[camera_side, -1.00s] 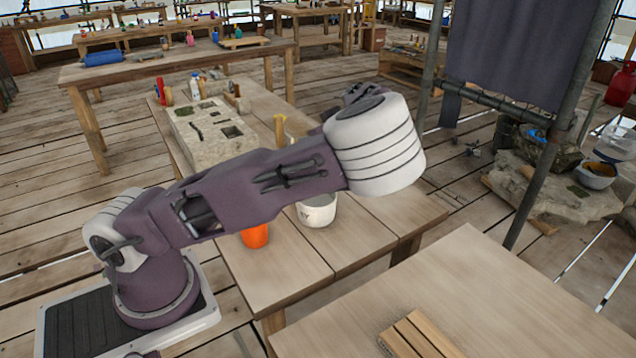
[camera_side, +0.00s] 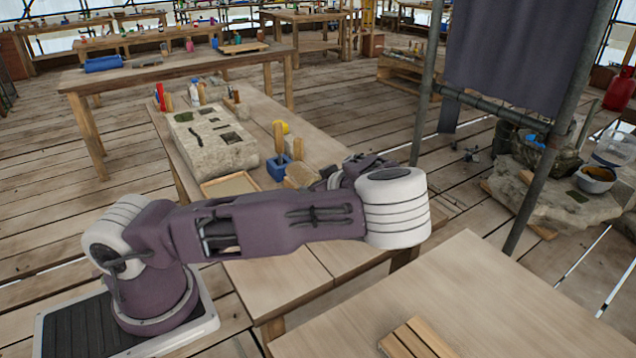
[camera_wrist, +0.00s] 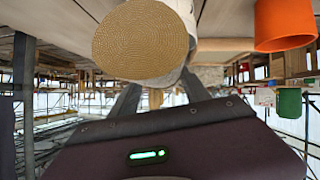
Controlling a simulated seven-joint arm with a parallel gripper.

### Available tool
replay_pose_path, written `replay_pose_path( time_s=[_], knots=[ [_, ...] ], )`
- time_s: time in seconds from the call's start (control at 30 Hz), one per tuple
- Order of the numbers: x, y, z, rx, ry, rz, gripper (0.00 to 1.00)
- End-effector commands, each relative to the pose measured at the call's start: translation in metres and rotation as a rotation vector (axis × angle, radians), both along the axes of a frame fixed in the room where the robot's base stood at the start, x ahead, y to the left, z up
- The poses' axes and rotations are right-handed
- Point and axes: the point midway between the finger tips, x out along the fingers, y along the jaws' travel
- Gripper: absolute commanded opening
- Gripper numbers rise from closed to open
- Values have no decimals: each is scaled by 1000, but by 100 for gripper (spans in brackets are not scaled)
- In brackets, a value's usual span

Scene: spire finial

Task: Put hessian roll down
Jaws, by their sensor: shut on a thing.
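The hessian roll (camera_wrist: 140,42) shows its round, tan, woven end close up in the wrist view. My gripper (camera_wrist: 160,92) is shut on it, with a dark finger on each side below the roll. The point where the fingertips touch it is partly hidden. In the side view my arm and its white wrist hide most of the gripper. A tan piece (camera_side: 301,176) shows just left of the dark gripper parts there; I cannot tell whether it is the roll.
An orange cup (camera_wrist: 284,24) is at the upper right of the wrist view. On the workbench stand a carved stone block (camera_side: 208,140), a blue holder (camera_side: 279,167) and a shallow tray (camera_side: 230,186). The front table (camera_side: 480,290) is mostly bare, with a slatted wooden piece (camera_side: 420,338).

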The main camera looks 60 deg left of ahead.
Motion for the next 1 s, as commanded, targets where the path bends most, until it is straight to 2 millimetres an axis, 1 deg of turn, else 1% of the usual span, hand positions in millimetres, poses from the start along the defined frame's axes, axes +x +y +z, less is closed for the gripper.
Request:
replay_pose_path(
  time_s=[0.27,0.3,0.37,0.4,0.67,0.73,0.8,0.87,1.0],
  knots=[
    [0,0,-6,0,-1,1,0],
    [0,0,-6,-1,-1,0,61],
    [0,0,-6,0,0,0,72],
    [0,0,-6,0,0,0,77],
    [0,0,-6,0,0,0,77],
    [0,0,-3,0,-1,0,77],
    [1,0,6,-1,-3,-1,77],
    [0,-10,12,0,-1,-4,77],
    [-3,-44,31,1,-2,-8,77]
  ],
)
